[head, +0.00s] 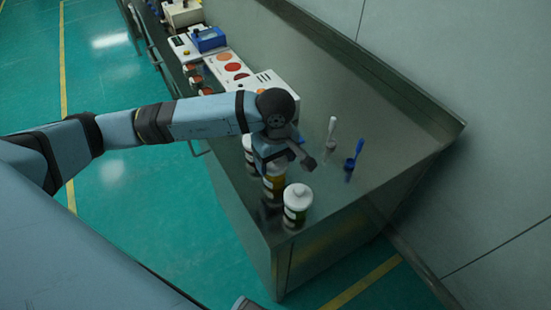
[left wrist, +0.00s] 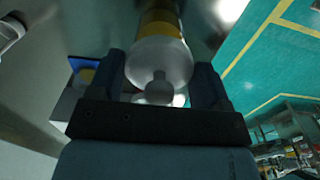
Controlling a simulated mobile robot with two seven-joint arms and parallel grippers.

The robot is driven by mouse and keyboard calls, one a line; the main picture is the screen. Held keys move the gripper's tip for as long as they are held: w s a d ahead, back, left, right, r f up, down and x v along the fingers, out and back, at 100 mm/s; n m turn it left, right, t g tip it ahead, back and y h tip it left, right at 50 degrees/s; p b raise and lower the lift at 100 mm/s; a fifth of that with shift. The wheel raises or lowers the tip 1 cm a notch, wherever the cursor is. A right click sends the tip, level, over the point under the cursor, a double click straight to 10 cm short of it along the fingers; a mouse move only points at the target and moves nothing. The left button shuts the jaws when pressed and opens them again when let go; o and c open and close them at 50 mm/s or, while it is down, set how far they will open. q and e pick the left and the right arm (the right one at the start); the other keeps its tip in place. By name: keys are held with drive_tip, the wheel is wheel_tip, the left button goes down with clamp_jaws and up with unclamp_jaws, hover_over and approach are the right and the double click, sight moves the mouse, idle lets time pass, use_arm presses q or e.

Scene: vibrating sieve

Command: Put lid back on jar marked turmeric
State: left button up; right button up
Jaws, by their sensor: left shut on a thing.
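My left gripper (head: 288,156) is over the middle jar (head: 274,183), which holds something yellow-brown. In the left wrist view, my left gripper (left wrist: 161,72) has its two fingers either side of a white lid (left wrist: 158,62) with a round knob. A jar with a yellow band (left wrist: 160,20) is right beyond the lid. I cannot tell whether the lid is seated or just above the rim. Another jar with a white lid on it (head: 297,203) stands nearer the front end of the counter. No label is readable.
A further jar (head: 248,146) stands behind my gripper. A blue-handled tool (head: 353,158) and a white-handled tool (head: 331,129) stand to the right. A white panel with reddish discs (head: 229,68) and a blue box (head: 208,39) are farther back. The counter's right side (head: 400,130) is clear.

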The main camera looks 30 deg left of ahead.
use_arm(q)
drive_tip(key=o, duration=1)
drive_tip(key=shift+r, duration=0.15)
drive_tip(key=shift+r+p, duration=1.3)
drive_tip(key=shift+r, duration=2.1)
clamp_jaws()
